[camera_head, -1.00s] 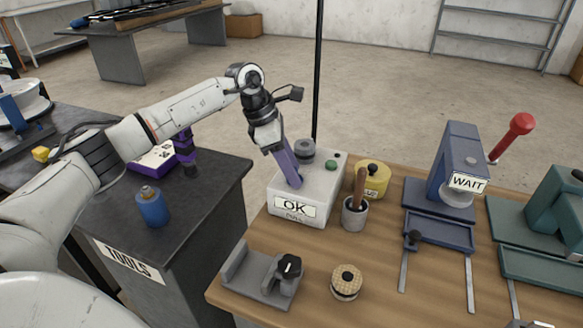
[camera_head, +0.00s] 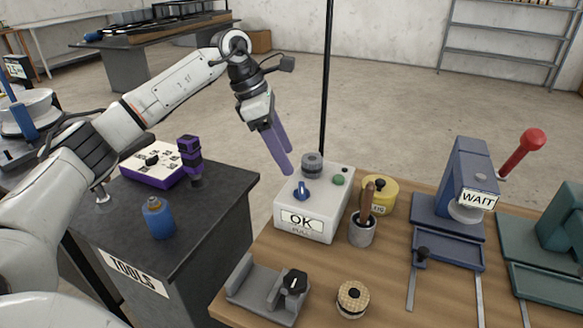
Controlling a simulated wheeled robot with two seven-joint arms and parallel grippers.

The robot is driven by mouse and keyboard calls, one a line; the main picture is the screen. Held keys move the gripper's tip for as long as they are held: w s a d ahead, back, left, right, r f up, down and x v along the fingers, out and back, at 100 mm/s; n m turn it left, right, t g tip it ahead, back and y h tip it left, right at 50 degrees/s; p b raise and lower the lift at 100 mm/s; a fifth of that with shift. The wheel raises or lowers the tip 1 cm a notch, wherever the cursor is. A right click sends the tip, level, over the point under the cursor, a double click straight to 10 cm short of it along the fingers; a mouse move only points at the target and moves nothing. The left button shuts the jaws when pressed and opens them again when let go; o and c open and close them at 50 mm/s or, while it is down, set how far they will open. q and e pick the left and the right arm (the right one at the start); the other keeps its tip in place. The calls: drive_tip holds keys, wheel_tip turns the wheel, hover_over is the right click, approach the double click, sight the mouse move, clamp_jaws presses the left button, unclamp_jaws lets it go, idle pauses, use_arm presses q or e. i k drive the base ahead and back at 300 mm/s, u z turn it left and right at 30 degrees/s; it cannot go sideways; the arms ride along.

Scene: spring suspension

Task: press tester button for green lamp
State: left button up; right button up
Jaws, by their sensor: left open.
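The tester is a white box (camera_head: 322,214) at the back left of the wooden table, with an OK label (camera_head: 301,221) on its front. On its top are a blue knob (camera_head: 302,190), a grey round part (camera_head: 312,165), a green button or lamp (camera_head: 338,180) and a small dark spot. I cannot tell whether the green part is lit. My left gripper (camera_head: 287,161) is open and empty, with purple fingers pointing down, above and behind the left side of the box. It appears apart from the box. My right gripper is not in view.
A yellow container (camera_head: 380,196) and a grey cup (camera_head: 362,231) with a brown handle stand right of the box. A blue press (camera_head: 462,190) with a WAIT label and red lever is further right. A grey fixture (camera_head: 262,291) and a round woven-topped part (camera_head: 352,299) lie in front.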

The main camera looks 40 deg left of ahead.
sight(338, 180)
drive_tip(key=k, duration=1)
